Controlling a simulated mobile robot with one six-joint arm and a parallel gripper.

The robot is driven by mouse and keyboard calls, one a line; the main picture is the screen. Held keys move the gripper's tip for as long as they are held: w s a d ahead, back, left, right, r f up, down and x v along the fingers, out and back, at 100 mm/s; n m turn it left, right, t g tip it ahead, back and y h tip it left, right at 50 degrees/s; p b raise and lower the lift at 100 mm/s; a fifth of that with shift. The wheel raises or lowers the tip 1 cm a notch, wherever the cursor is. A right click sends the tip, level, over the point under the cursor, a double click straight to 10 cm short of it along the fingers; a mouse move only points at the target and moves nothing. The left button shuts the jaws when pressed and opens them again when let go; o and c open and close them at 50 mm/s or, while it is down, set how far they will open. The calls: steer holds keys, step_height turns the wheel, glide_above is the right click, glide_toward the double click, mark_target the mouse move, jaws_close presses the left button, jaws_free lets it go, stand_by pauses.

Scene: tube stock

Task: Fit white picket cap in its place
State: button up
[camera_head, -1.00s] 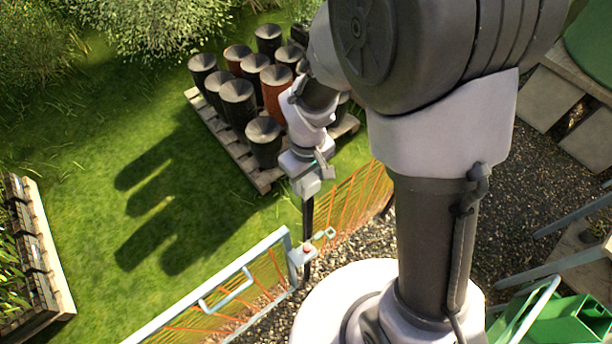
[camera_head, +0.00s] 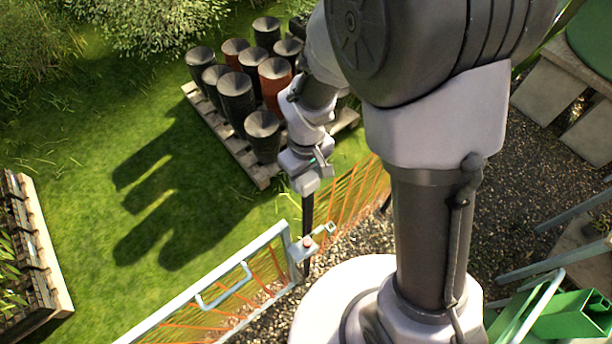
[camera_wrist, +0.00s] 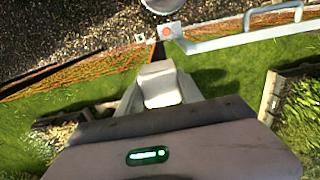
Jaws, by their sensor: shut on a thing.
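In the wrist view a white blocky piece (camera_wrist: 159,84), apparently the white picket cap, sits between the fingers of my gripper (camera_wrist: 160,98). The gripper is shut on it. The dark post also shows just beyond the cap in the wrist view (camera_wrist: 158,54). I cannot tell whether cap and post touch.
The pale metal gate (camera_head: 205,292) and orange mesh fence (camera_head: 350,195) run close to my gripper. Behind stands a pallet (camera_head: 222,145) of dark and rust-coloured pots. A planter (camera_head: 45,255) is at left, a green crate (camera_head: 572,318) at lower right. Open grass lies between.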

steer(key=shift+f, duration=0.1)
steer(key=shift+f+b, duration=0.8)
steer(key=shift+b, duration=0.05)
steer(key=shift+f+b, duration=1.8)
steer(key=shift+f, duration=0.1)
steer(key=o, duration=1.4)
steer(key=shift+r, duration=0.1)
steer(key=shift+r, duration=0.1)
step_height(320, 180, up, 17)
steer(key=shift+r+p, duration=0.1)
steer(key=shift+p, duration=1.05)
